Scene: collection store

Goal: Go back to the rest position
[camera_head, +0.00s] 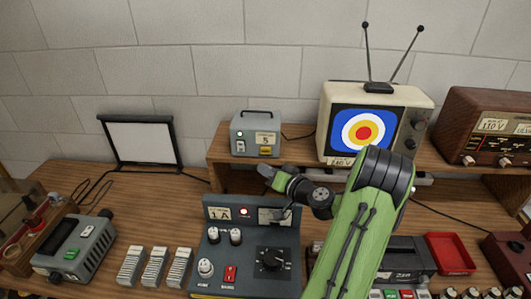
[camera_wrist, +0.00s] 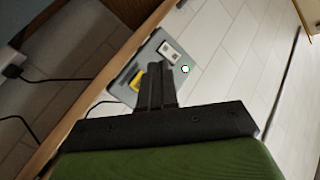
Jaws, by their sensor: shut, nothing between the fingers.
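My gripper (camera_head: 266,172) is at the end of my green arm, in front of the shelf's front edge and just below the grey box with the handle. In the wrist view its two dark fingers (camera_wrist: 155,68) are together with no gap and nothing held.
A grey control panel (camera_head: 225,258) marked 1A, with knobs and a lit red lamp, stands below my wrist. A television (camera_head: 412,100) with antennas and a wooden radio (camera_head: 475,150) stand on the shelf (camera_head: 300,168). A red tray (camera_head: 450,253) is at right.

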